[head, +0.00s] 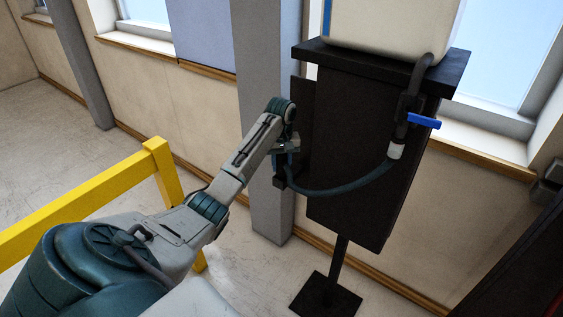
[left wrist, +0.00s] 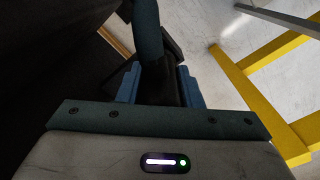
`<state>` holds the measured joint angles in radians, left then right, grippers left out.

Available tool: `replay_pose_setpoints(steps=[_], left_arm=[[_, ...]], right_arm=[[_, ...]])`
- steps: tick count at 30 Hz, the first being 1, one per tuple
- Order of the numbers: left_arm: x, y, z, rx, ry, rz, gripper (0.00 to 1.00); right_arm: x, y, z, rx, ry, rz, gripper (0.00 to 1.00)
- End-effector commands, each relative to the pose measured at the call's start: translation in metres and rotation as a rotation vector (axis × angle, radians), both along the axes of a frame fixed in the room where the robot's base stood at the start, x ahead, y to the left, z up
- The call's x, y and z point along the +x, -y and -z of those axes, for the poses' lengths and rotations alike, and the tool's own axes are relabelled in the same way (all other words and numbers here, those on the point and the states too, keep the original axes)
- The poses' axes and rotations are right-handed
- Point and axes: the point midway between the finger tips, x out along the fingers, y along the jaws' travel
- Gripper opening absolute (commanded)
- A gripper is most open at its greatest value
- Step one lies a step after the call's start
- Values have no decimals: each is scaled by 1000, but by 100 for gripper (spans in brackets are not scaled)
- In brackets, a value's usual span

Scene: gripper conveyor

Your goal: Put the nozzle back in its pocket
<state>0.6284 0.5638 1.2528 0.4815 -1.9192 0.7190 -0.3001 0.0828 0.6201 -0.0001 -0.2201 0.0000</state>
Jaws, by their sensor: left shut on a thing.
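My left gripper (head: 283,163) is shut on the dark nozzle (head: 280,181) beside the left edge of the black stand panel (head: 355,130). In the left wrist view, the nozzle (left wrist: 165,88) sits between the blue fingers of the left gripper (left wrist: 160,86). A dark blue-grey hose (head: 345,190) runs from the nozzle in a sagging curve to a white collar (head: 394,151) on the right of the panel. A dark part (head: 301,105) shows at the panel's left edge; I cannot tell whether it is the pocket. My right gripper is not in view.
A cream tank (head: 390,25) stands on the shelf (head: 445,75) above the panel. A blue valve handle (head: 424,121) sticks out at right. A grey column (head: 262,80) is behind my gripper. A yellow rail (head: 80,205) stands at left. The stand's base plate (head: 325,297) is on the floor.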

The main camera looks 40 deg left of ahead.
Motion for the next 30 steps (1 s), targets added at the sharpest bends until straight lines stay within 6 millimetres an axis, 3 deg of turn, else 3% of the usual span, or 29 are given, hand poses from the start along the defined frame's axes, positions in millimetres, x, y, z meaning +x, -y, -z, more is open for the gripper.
replay_pose_setpoints(steps=[13,14,17,26,30], left_arm=[[0,0,6,0,1,0,2],[0,0,6,0,1,0,38],[0,0,5,0,1,0,58],[0,-1,5,0,0,0,58],[3,-6,-10,1,2,-2,58]], right_arm=[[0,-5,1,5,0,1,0],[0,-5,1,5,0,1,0],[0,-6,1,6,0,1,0],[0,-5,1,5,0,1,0],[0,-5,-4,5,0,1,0]])
